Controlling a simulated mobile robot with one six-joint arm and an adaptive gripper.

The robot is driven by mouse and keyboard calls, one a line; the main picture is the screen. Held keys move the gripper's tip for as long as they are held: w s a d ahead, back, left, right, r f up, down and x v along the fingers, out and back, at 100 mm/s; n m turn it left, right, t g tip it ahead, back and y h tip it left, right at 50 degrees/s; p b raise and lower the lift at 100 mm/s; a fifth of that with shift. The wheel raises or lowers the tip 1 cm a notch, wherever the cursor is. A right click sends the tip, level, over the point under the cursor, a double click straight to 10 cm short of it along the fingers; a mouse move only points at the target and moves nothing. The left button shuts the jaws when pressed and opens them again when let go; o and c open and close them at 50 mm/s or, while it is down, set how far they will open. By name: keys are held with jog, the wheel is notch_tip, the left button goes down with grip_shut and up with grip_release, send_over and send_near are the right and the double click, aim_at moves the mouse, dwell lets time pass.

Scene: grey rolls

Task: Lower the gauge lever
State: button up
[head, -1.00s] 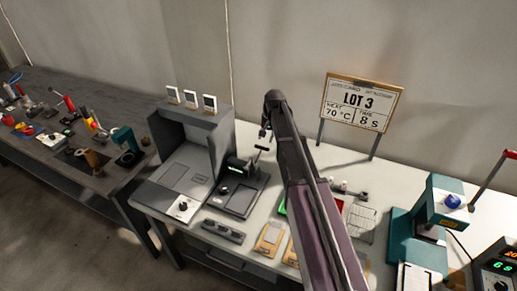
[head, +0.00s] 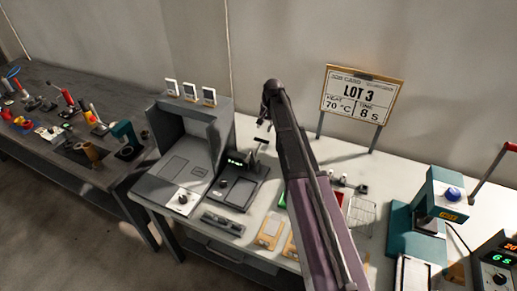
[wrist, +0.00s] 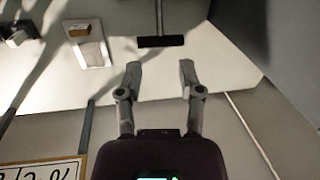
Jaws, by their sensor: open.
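The dark gauge (head: 238,188) stands on the white bench, with a small green display at its back. Its lever (head: 260,142) is raised and ends in a black T-shaped bar. In the wrist view the lever's bar (wrist: 160,41) lies beyond the fingertips, roughly centred between them and apart from them. My gripper (wrist: 160,72) is open with nothing between its fingers. In the head view my gripper (head: 263,116) is small, partly hidden by my arm, and appears just above the lever.
A grey open-fronted booth (head: 190,150) stands left of the gauge. A LOT 3 sign (head: 361,95) stands behind the bench. A teal press (head: 437,205) is at the right. Tan cards (head: 270,232) and a dark strip (head: 222,224) lie in front.

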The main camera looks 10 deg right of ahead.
jog(key=shift+w+a+f+b, duration=0.15)
jog(key=shift+a+f+b, duration=0.2)
jog(key=shift+f+b, duration=1.65)
jog(key=shift+w+a+f+b, duration=0.2)
jog(key=shift+a+f+b, duration=0.1)
jog(key=shift+f+b, duration=1.7)
jog(key=shift+w+a+f+b, duration=0.15)
jog(key=shift+a+f+b, duration=0.2)
jog(key=shift+f+b, duration=1.65)
jog(key=shift+f, duration=0.1)
jog(key=shift+c, duration=0.2)
